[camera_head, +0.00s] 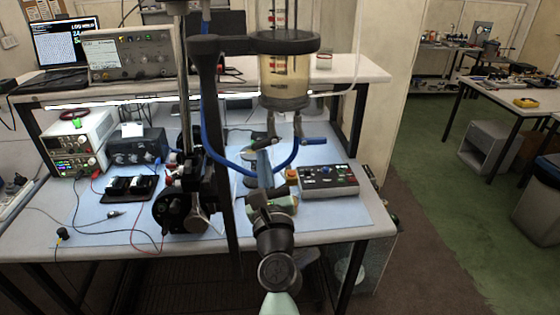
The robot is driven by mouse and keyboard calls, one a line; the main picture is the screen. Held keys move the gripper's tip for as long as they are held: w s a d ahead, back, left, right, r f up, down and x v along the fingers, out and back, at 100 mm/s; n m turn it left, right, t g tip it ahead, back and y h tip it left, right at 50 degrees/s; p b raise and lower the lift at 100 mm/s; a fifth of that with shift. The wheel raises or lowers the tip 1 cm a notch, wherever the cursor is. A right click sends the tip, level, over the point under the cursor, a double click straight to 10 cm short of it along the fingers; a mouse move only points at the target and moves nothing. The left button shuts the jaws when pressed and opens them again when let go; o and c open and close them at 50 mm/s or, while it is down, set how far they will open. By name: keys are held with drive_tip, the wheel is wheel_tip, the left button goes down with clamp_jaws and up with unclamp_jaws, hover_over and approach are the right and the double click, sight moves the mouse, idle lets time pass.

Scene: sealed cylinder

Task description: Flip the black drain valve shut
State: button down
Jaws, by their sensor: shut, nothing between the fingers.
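A clear cylinder (285,80) with cloudy tan liquid hangs in a black ring clamp (255,43) on a stand. Two metal fittings leave its underside. The right fitting carries a blue lever (314,141) pointing right. A small dark part at the left fitting (257,136) looks like the black drain valve's lever; it is small, and its exact angle is hard to tell. My gripper (264,156) reaches up from the bottom centre, just below the fittings. Its fingers are shut and empty. Whether they touch the valve cannot be told.
Blue tubing (217,150) loops around my gripper. A black upright (218,160) stands close left. A control box (328,180) with a red button sits right on the blue mat (100,225). A power supply (78,143) and loose cables are left.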

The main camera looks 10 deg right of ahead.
wheel_tip(320, 180, down, 5)
drive_tip(key=b, duration=0.5)
drive_tip(key=r+p+v, duration=0.1)
drive_tip(key=v, duration=0.8)
drive_tip(key=shift+s+d+m, duration=0.25)
drive_tip(key=shift+s+m, duration=0.05)
drive_tip(key=shift+s, duration=0.2)
drive_tip(key=shift+r, duration=0.1)
